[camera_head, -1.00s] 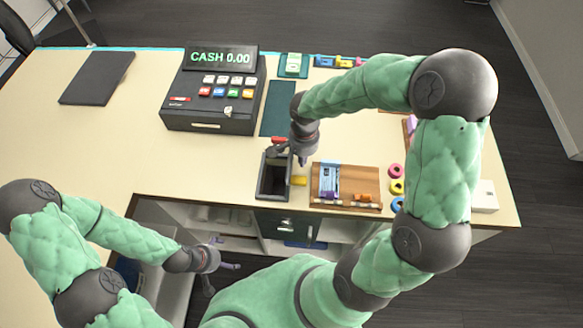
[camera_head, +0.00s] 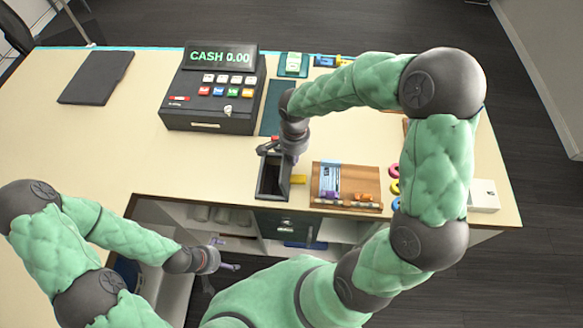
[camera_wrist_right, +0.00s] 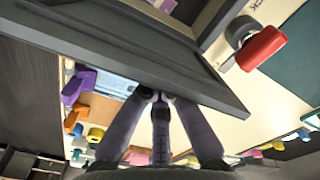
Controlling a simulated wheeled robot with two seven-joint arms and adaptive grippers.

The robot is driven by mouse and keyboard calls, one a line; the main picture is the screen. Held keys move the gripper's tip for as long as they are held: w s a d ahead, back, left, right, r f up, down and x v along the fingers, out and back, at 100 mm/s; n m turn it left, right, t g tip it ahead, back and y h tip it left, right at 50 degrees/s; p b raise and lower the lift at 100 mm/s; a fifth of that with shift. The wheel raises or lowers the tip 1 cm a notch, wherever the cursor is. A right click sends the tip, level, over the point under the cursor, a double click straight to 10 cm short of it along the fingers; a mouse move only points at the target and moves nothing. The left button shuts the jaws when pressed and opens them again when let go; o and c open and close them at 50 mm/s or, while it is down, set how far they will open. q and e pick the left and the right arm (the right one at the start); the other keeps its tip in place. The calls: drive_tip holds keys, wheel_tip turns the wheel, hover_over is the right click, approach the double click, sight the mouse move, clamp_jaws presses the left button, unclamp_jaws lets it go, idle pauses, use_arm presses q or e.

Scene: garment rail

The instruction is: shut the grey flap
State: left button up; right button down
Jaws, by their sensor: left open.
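The grey flap (camera_wrist_right: 110,50) shows in the right wrist view as a dark framed panel standing open at a tilt. It belongs to a dark open box (camera_head: 259,182) on the counter below the cash register. My right gripper (camera_head: 291,158) is over the box's far right corner in the head view. In the right wrist view its fingertips (camera_wrist_right: 160,95) are close together at the flap's edge; I cannot tell whether they touch it. My left gripper (camera_head: 222,275) is open and empty, low in front of the counter, away from the box.
The cash register (camera_head: 212,92) stands behind the box. A wooden tray (camera_head: 366,180) with a blue item lies to its right, and a yellow piece (camera_head: 299,179) sits between them. A red-ended item (camera_wrist_right: 262,47) is near the flap.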

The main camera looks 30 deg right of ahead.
drive_tip(key=shift+w+a, duration=0.45)
drive_tip(key=shift+a, duration=0.25)
wheel_tip(320, 180, up, 9)
drive_tip(key=d+p, duration=0.1)
drive_tip(key=p, duration=0.4)
drive_tip(key=shift+s, duration=0.35)
idle(1.3)
